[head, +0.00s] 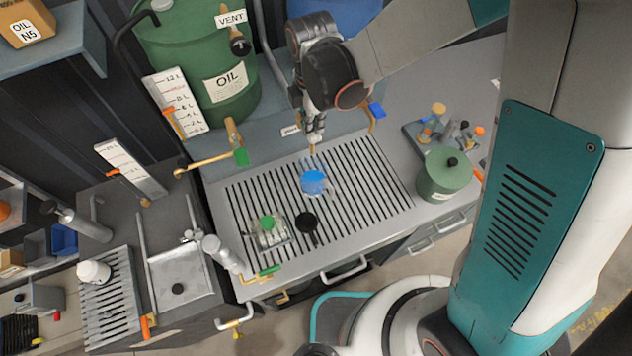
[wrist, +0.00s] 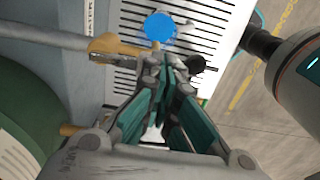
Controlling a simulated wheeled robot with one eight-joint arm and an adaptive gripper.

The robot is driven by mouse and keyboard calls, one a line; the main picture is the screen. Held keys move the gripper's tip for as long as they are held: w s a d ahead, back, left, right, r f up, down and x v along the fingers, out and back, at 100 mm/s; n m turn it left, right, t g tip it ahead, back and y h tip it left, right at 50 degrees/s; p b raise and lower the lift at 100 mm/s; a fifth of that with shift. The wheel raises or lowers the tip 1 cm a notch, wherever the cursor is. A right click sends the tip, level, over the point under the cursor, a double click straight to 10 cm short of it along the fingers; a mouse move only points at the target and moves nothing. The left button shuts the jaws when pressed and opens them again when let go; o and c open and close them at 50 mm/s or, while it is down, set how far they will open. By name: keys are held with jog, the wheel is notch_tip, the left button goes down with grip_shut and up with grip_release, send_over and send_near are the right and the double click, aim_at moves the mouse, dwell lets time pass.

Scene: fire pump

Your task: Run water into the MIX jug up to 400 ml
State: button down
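A clear jug with a round blue top (head: 313,182) stands on the slotted drain grate (head: 375,190), below my gripper. Its blue top also shows in the wrist view (wrist: 158,27). A second clear jug with a green top (head: 268,230) stands further left and nearer the front. I cannot read a MIX label or a water level on either. My gripper (head: 314,138) points down beside a brass spout; in the wrist view its fingertips (wrist: 164,62) are close together by the brass tap (wrist: 115,47). Whether anything is between them is hidden. A blue-handled brass valve (head: 376,111) is right of my gripper.
A black round item (head: 306,222) lies beside the green-topped jug. A green lidded pot (head: 446,175) stands right. The grate's right part is clear.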

jog(key=shift+f+b, duration=0.75)
jog(key=shift+f, duration=0.1)
jog(key=shift+r, duration=0.1)
dwell(5.8)
notch_tip(320, 180, up, 5)
jog(key=p, duration=0.3)
jog(key=shift+r, duration=0.1)
jog(key=shift+s+d+r+p, duration=0.25)
jog(key=shift+s+r+p, duration=0.2)
jog(key=shift+r, duration=0.2)
jog(key=shift+s+d+r+p, duration=0.2)
jog(key=shift+s+r+p, duration=0.1)
jog(key=shift+s+r, duration=0.25)
jog(key=shift+s+d+r+p, duration=0.25)
jog(key=shift+s+r+p, duration=0.2)
jog(key=shift+r, duration=0.25)
